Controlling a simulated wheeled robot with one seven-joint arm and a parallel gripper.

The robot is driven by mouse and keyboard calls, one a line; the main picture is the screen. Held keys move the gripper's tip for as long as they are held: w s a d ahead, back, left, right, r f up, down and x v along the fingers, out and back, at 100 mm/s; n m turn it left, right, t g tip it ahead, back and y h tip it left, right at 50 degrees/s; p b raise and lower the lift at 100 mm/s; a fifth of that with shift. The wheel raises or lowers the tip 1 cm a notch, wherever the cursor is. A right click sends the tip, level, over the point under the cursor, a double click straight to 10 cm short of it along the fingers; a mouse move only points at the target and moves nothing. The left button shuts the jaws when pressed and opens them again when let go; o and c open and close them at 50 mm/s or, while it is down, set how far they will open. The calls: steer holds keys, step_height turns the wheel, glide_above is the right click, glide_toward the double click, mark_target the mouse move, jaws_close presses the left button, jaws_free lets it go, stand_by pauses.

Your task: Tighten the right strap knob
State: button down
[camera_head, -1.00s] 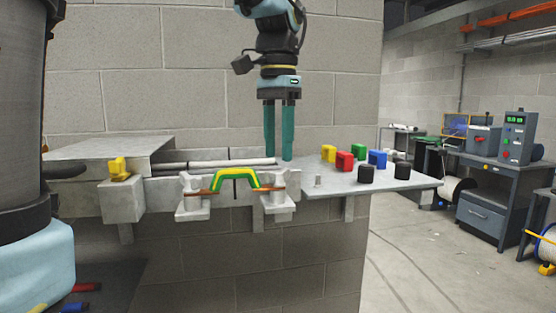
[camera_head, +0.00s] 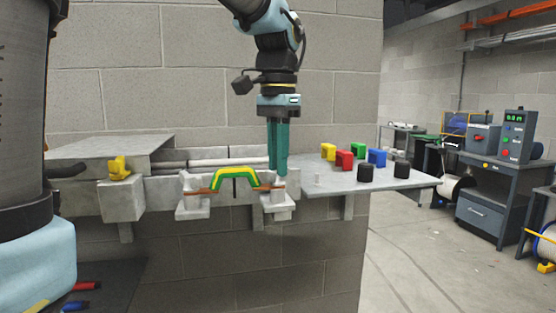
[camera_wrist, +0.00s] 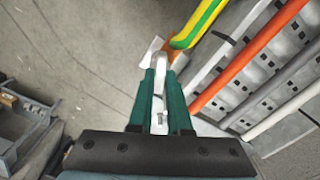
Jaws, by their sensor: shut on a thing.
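A green-and-yellow bridge-shaped strap (camera_head: 236,172) spans two pale grey mounts at the front of the grey ledge. The right mount (camera_head: 277,211) is below my gripper (camera_head: 278,172), which points straight down. In the wrist view, my gripper's teal fingers (camera_wrist: 160,82) are shut on a narrow pale grey piece (camera_wrist: 159,92), which I take to be the right strap knob. The fingers hide much of this piece in the head view. The strap's end (camera_wrist: 186,38) shows just beyond the fingertips in the wrist view. The left mount (camera_head: 194,200) stands free.
A shelf to the right holds yellow (camera_head: 328,151), red (camera_head: 344,160), green (camera_head: 358,149) and blue (camera_head: 377,157) blocks and black cylinders (camera_head: 366,173). A yellow piece (camera_head: 119,167) sits on a grey block at left. A block wall (camera_head: 210,80) stands behind. Orange and grey rails (camera_wrist: 250,58) run close by the fingers.

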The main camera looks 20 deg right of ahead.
stand_by(0.7)
steer(key=m+p, duration=0.1)
steer(key=m, duration=0.2)
steer(key=shift+r+m+p, duration=0.1)
steer(key=shift+m+p, duration=0.2)
steer(key=shift+m, duration=0.1)
steer(key=m+p, duration=0.1)
steer(key=m, duration=0.2)
steer(key=shift+m, duration=0.3)
steer(key=m+p, duration=0.1)
steer(key=m, duration=0.3)
steer(key=shift+s+m+p, duration=0.1)
steer(key=shift+m+p, duration=0.65)
steer(key=shift+m, duration=1.25)
steer(key=c, duration=0.9)
jaws_free()
steer(key=shift+o, duration=0.2)
